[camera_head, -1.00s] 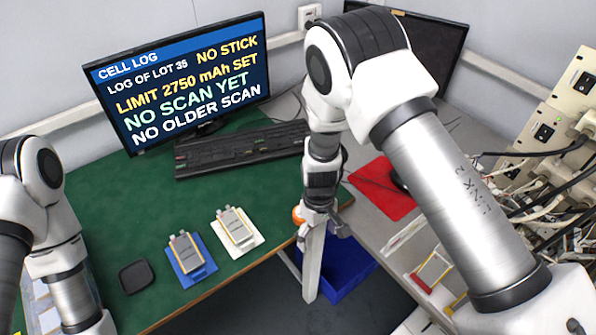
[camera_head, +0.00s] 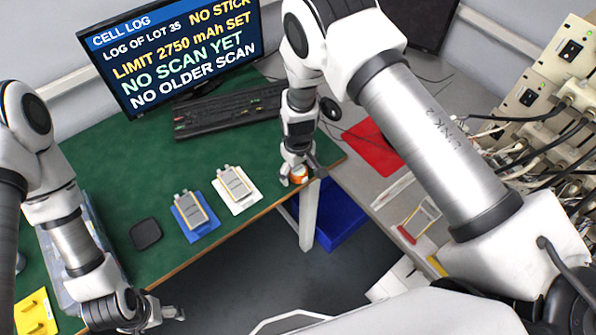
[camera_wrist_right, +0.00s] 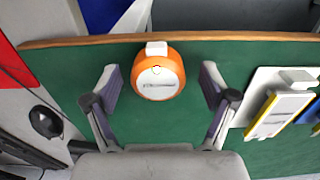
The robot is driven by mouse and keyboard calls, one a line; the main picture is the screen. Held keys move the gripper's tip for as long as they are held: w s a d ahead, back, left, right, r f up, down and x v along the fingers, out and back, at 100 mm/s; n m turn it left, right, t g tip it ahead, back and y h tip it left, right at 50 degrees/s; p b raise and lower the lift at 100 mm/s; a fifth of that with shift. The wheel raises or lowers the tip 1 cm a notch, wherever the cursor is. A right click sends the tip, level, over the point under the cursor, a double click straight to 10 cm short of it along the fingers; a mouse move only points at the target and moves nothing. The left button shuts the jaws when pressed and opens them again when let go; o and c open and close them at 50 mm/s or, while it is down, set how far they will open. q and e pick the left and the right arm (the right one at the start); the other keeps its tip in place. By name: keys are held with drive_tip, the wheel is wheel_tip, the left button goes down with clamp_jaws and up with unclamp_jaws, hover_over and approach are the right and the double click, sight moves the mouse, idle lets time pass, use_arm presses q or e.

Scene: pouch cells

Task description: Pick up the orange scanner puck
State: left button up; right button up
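The orange scanner puck (camera_head: 299,174) sits on the green bench top near its front right edge. In the right wrist view the puck (camera_wrist_right: 157,80) is a round orange body with a white top and a small white block at its rim. My right gripper (camera_head: 301,178) is low at the puck. In the wrist view its open fingers (camera_wrist_right: 159,76) stand left and right of the puck, with a gap on each side. My left gripper (camera_head: 170,313) is at the lower left, in front of the bench and far from the puck; its finger opening is unclear.
Pouch cells lie on a blue mat (camera_head: 207,225) and a white mat (camera_head: 251,202) left of the puck. A black square pad (camera_head: 146,233) is further left. A blue bin (camera_head: 338,224) is below the bench edge.

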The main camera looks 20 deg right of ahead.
drive_tip(key=shift+w+f, duration=0.15)
drive_tip(key=c, duration=1)
drive_tip(key=shift+c, duration=0.2)
drive_tip(key=shift+r, duration=0.2)
